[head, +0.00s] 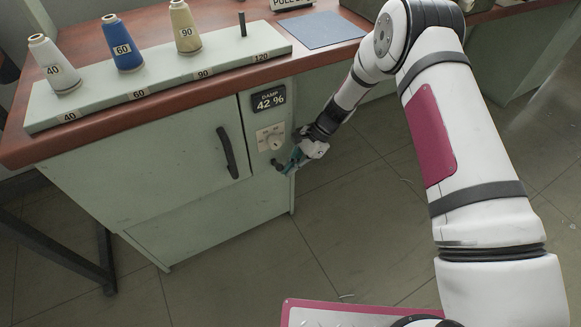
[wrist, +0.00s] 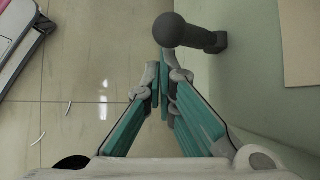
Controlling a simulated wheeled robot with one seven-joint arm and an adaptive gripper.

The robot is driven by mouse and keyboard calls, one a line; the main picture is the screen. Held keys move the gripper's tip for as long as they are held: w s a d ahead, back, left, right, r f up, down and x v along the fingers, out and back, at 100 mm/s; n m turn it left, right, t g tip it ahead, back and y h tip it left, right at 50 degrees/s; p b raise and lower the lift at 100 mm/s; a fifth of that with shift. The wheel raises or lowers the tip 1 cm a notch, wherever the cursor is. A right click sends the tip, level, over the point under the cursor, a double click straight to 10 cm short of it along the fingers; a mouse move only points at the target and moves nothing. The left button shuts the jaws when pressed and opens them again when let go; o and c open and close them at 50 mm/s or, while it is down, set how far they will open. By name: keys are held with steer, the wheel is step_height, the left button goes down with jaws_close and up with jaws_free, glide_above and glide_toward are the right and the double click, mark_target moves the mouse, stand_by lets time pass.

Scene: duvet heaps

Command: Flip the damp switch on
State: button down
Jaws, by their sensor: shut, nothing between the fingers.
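The damp switch is a dark lever with a round knob (wrist: 176,30), sticking out from the pale green cabinet face in the wrist view. In the head view it is small and partly hidden by my gripper (head: 287,168), below the dial plate (head: 270,138) and the "DAMP 42 %" display (head: 268,99). My gripper also shows in the wrist view (wrist: 163,66), its teal-padded fingers shut and empty. The fingertips are right beside the knob, just below it in the wrist picture. I cannot tell whether they touch it.
The green cabinet (head: 170,170) has a dark door handle (head: 227,153) left of the switch. On its brown top, a rack (head: 160,82) holds three thread cones, with a blue sheet (head: 312,30) alongside. A pale panel (wrist: 300,45) is right of the lever. Tiled floor (head: 350,215) is open to the right.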

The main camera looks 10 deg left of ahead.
steer(key=w+d+r+p, duration=0.1)
steer(key=w+d+r, duration=0.3)
steer(key=w, duration=0.1)
steer(key=shift+w+d+r+p, duration=0.3)
steer(key=shift+w+r+p, duration=0.1)
stand_by(0.4)
